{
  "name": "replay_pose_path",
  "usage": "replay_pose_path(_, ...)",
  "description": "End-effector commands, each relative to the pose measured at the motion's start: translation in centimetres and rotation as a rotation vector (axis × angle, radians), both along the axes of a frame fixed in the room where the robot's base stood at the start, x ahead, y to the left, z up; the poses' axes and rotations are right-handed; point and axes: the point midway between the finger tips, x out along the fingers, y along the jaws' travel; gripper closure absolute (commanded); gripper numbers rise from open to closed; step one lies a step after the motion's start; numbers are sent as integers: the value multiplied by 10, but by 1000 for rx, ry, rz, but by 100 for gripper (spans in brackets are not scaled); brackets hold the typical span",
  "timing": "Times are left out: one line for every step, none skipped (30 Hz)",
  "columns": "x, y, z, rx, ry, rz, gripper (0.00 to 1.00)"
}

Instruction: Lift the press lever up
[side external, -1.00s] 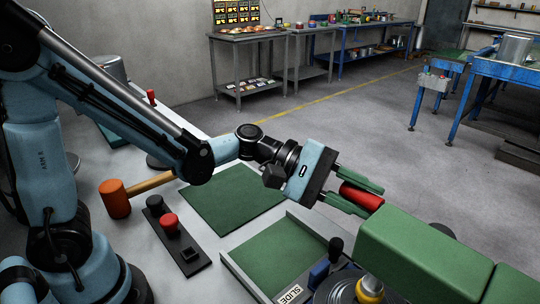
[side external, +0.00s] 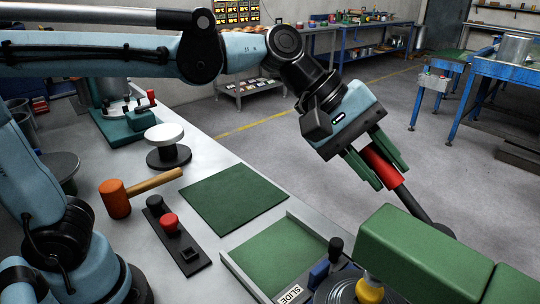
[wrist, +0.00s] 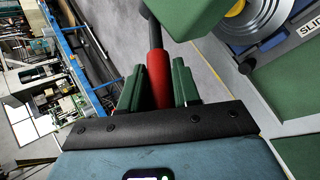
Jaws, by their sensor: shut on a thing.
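The press lever (side external: 409,200) is a dark rod with a red grip (side external: 378,164), rising at a tilt from behind the green press body (side external: 425,252). My gripper (side external: 382,158) is shut on the red grip, one green finger on each side of it. In the wrist view the red grip (wrist: 158,74) stands between the two green fingers, and the dark rod runs on toward the green press body (wrist: 190,15). The lever's lower end is hidden behind the press body.
A slide tray with a green pad (side external: 283,252) and an orange mallet (side external: 116,199) lie on the bench. The space above the lever is clear.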

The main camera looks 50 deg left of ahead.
Motion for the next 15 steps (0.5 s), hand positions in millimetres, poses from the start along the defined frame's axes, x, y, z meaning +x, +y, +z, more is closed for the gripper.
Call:
replay_pose_path(0,-5,6,43,-2,-4,100)
replay_pose_path(0,-7,9,69,-2,-5,100)
replay_pose_path(0,-10,12,104,-2,-4,100)
replay_pose_path(0,-11,15,130,-2,-4,100)
replay_pose_path(0,-14,17,155,-2,-4,100)
replay_pose_path(0,-16,20,186,-1,-4,100)
replay_pose_path(0,-18,22,209,-1,-4,100)
replay_pose_path(0,-20,24,231,-1,-2,100)
replay_pose_path(0,-23,26,259,-2,-3,100)
replay_pose_path(0,-24,27,279,-2,-3,100)
replay_pose_path(1,-26,29,297,-1,-3,100)
replay_pose_path(1,-28,30,321,-2,-3,100)
replay_pose_path(1,-29,31,337,-2,-1,100)
replay_pose_path(1,-31,32,352,-1,-2,100)
replay_pose_path(1,-33,34,370,-2,-1,100)
